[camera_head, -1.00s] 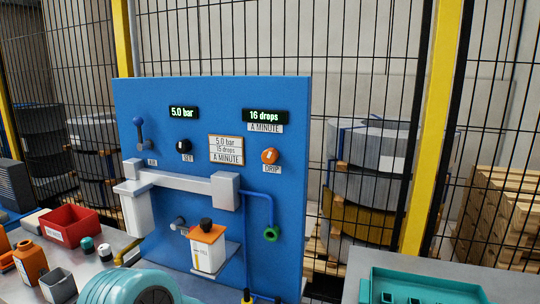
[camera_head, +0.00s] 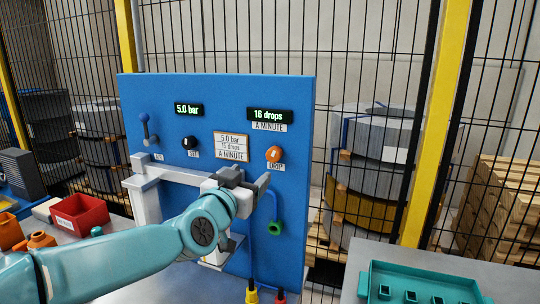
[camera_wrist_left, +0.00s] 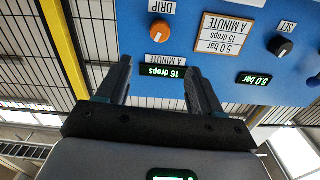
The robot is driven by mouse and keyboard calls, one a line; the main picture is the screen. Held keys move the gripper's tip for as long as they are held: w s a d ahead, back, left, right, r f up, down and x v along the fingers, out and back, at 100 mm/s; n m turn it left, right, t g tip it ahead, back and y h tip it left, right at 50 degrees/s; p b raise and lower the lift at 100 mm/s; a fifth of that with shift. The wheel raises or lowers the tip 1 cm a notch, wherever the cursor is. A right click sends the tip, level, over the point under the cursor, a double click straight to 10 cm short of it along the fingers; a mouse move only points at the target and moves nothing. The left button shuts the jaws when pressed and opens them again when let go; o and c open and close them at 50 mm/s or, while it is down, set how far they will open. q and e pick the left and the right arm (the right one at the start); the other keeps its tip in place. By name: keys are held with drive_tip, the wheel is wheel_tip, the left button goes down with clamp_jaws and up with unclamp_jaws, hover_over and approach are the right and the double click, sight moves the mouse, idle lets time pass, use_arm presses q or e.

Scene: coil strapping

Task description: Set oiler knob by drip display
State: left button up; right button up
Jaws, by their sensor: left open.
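The orange drip knob (camera_head: 274,154) is on the blue panel (camera_head: 215,95), above a DRIP label. The drip display (camera_head: 268,115) above it reads 16 drops. A placard (camera_head: 231,146) reads 5.0 bar, 15 drops a minute. The pressure display (camera_head: 188,109) reads 5.0 bar. My left gripper (camera_head: 252,181) is open and empty, in front of the panel, below the orange knob. The left wrist view is upside down; there the open fingers (camera_wrist_left: 160,88) flank the drip display (camera_wrist_left: 163,71), and the orange knob (camera_wrist_left: 159,31) is beyond them, untouched. My right gripper is out of view.
A black SET knob (camera_head: 190,142) and a blue lever (camera_head: 145,128) are on the panel's left. A red bin (camera_head: 80,214) stands on the bench at left. A teal tray (camera_head: 420,285) lies at lower right. Wire fencing stands behind.

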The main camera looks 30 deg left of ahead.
sight(272, 154)
use_arm(q)
drive_tip(key=p+x, duration=0.3)
drive_tip(key=x, duration=0.9)
drive_tip(key=shift+w+r, duration=0.15)
drive_tip(key=shift+w, duration=0.45)
drive_tip(key=c, duration=1.1)
drive_tip(key=shift+o, duration=0.2)
drive_tip(key=shift+f+n+b, duration=0.3)
drive_tip(key=shift+n+b, duration=0.4)
drive_tip(key=shift+b, duration=0.35)
drive_tip(key=shift+r, duration=0.2)
